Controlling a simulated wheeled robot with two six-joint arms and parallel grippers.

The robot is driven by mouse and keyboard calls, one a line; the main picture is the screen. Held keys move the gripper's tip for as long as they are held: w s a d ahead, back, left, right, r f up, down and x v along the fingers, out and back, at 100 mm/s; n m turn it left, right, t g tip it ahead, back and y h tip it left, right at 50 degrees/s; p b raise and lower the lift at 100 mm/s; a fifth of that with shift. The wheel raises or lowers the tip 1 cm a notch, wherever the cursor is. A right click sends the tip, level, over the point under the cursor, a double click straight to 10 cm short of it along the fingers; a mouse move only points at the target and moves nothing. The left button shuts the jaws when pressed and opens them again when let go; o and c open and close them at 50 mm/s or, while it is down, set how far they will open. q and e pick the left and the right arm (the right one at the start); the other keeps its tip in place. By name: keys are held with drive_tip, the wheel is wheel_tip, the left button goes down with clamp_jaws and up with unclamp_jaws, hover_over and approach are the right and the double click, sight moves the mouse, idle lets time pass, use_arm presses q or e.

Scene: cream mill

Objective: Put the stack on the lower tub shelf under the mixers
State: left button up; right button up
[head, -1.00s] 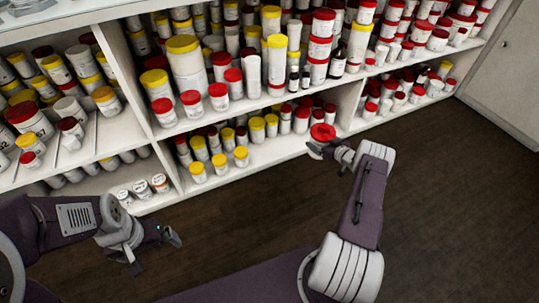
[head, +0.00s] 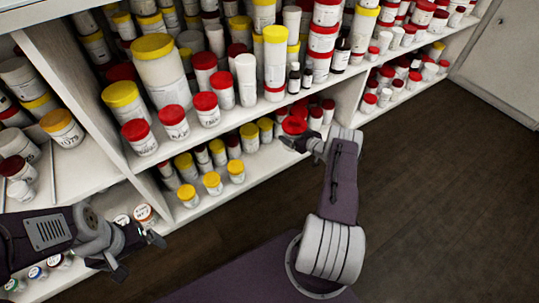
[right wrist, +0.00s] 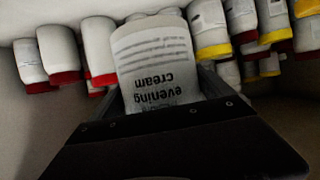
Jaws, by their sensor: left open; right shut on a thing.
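My right gripper (head: 301,143) is shut on a white tub with a red lid (head: 294,125), at the front of the lower shelf (head: 258,165). In the right wrist view the held tub (right wrist: 155,65) shows an upside-down "evening cream" label between the fingers. Whether it is one tub or a stack, and whether it touches the shelf, I cannot tell. Yellow-lidded tubs (head: 212,181) and red-lidded tubs stand on that shelf, left of and behind it. My left gripper (head: 140,256) is open and empty in front of the left shelf bay. I see no mixers.
The upper shelf (head: 235,113) above is crowded with tubs and bottles. A white upright divider (head: 345,103) stands to the right of the held tub. Bare shelf edge shows in front of the lower tubs. The dark wooden floor (head: 440,200) at right is clear.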

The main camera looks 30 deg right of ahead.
drive_tip(key=w+a+f+b, duration=0.1)
drive_tip(key=a+f+b, duration=0.2)
drive_tip(key=w+a+f+b, duration=0.1)
drive_tip(key=a+f+b, duration=0.2)
drive_tip(key=f, duration=0.1)
drive_tip(key=w+a+f+b, duration=0.2)
drive_tip(key=a+f+b, duration=0.1)
drive_tip(key=shift+a+f, duration=0.15)
drive_tip(key=shift+f, duration=0.15)
drive_tip(key=shift+r, duration=0.25)
drive_tip(key=shift+s+f, duration=0.1)
drive_tip(key=o, duration=1.1)
